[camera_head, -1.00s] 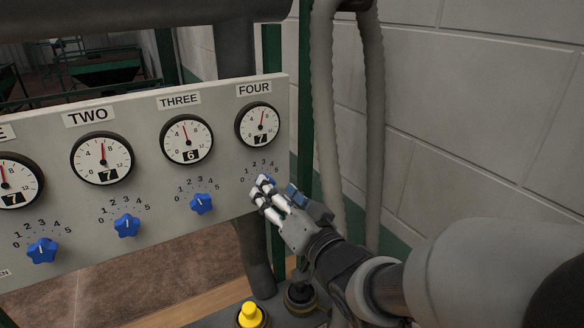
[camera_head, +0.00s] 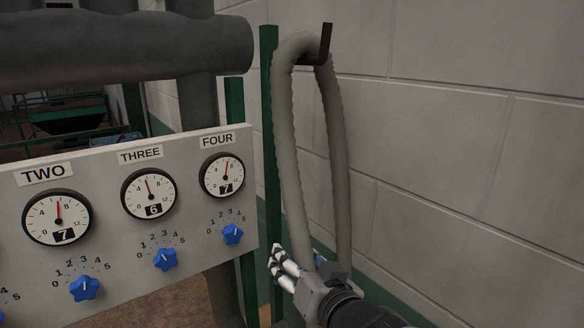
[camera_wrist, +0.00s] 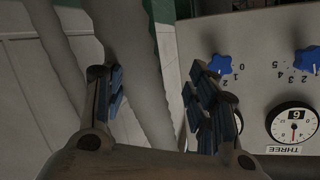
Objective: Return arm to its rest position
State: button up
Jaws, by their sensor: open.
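My gripper (camera_head: 280,262) is at the lower middle of the head view, to the right of the control panel (camera_head: 110,185) and apart from the FOUR knob (camera_head: 233,234). In the wrist view my gripper (camera_wrist: 160,105) has its two fingers wide apart with nothing held between them. The grey hose passes behind the fingers there. The blue FOUR knob stands on the panel below its gauge (camera_head: 222,175), which reads 7. The arm reaches in from the lower right of the head view.
A grey hose (camera_head: 285,130) hangs in a loop from a dark hook on the block wall (camera_head: 450,130), close behind my gripper. A green post (camera_head: 268,110) stands beside the panel. A thick grey pipe (camera_head: 120,48) crosses above. The right side by the wall looks free.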

jog(key=s+d+f+g+h, duration=0.2)
jog(key=s+d+h, duration=0.2)
jog(key=d, duration=0.4)
jog(key=s+d+f+g+h, duration=0.1)
jog(key=s+d+f+g, duration=0.1)
jog(key=s, duration=0.8)
jog(key=s+d+f+g+h, duration=0.1)
jog(key=s+g, duration=0.4)
jog(key=s, duration=0.5)
jog(key=d+f, duration=0.1)
jog(key=d, duration=0.1)
jog(key=shift+d+f, duration=0.2)
jog(key=shift+d, duration=0.15)
